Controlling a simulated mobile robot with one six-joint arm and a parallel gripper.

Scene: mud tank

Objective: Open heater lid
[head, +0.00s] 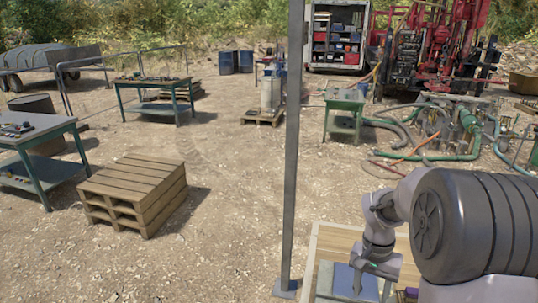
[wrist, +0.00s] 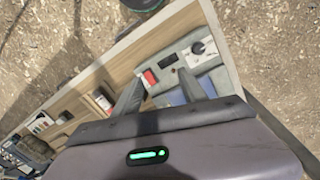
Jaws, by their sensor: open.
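My gripper (wrist: 162,82) is open in the wrist view, with its two dark fingers spread over a wooden bench and nothing held between them. A grey unit (wrist: 214,78) with a white knob panel (wrist: 199,50) lies beyond the fingers; it may be the heater. A flat blue surface (wrist: 188,92) shows near the right finger, partly hidden by it; I cannot tell whether it is the lid. In the head view my gripper (head: 365,274) points down beside a blue panel (head: 346,281) at the bottom edge. No raised lid is visible.
A red item (wrist: 149,77) sits close to the fingers. Several small items lie along the wooden bench (wrist: 131,66), which also shows in the head view (head: 322,241). A grey post (head: 292,150) stands left of it. Open dirt with a pallet stack (head: 136,190) lies further left.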

